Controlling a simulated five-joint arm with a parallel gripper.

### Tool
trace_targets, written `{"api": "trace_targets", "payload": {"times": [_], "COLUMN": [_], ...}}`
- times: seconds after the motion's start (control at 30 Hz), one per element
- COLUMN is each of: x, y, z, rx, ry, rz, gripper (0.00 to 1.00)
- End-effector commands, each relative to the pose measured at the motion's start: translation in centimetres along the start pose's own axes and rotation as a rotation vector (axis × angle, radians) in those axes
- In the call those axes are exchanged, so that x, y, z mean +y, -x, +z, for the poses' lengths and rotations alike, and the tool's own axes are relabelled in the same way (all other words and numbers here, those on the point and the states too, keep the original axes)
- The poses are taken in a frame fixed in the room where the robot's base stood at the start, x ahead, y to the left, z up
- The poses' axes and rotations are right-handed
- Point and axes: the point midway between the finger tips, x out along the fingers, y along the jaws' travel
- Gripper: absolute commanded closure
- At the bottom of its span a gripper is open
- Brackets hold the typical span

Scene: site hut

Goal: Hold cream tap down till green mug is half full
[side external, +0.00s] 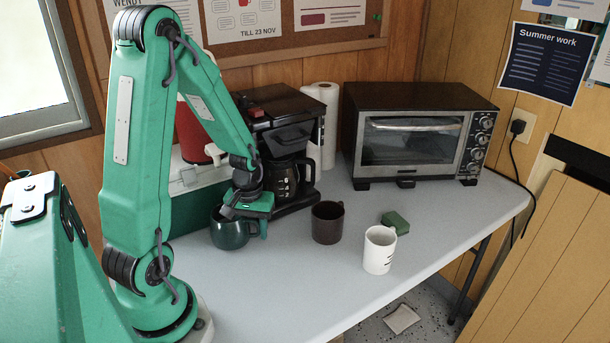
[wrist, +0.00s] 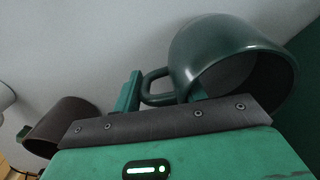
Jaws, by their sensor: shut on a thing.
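The green mug (side external: 228,236) stands upright on, or just above, the table at the front of the green and white cooler box. My gripper (side external: 250,214) is shut on the mug at its handle side. In the wrist view the mug (wrist: 190,60) shows a dark inside, with no liquid level visible. One green finger of my gripper (wrist: 162,93) is beside its handle. A red drink container (side external: 192,132) stands on the cooler behind my arm. A pale piece at its lower front (side external: 213,151) may be the cream tap; my arm partly hides this area.
A coffee maker with a glass jug (side external: 286,182) stands right behind my gripper. A brown mug (side external: 327,224), a white mug (side external: 379,251) and a green sponge (side external: 396,222) are to the right. A toaster oven (side external: 412,137) is at the back.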

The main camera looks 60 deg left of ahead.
Motion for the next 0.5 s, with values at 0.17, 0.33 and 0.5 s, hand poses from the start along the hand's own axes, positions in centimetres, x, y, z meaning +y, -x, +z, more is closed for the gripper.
{"api": "trace_targets", "payload": {"times": [0.17, 0.33, 0.5], "x": [0.01, 0.01, 0.01], "y": [-0.24, -0.47, -0.48], "z": [-0.02, -0.01, -0.01], "rx": [0.0, 0.0, 0.001], "ry": [0.0, 0.0, 0.0], "rz": [0.0, 0.0, 0.0], "gripper": [1.0, 1.0, 0.33]}}
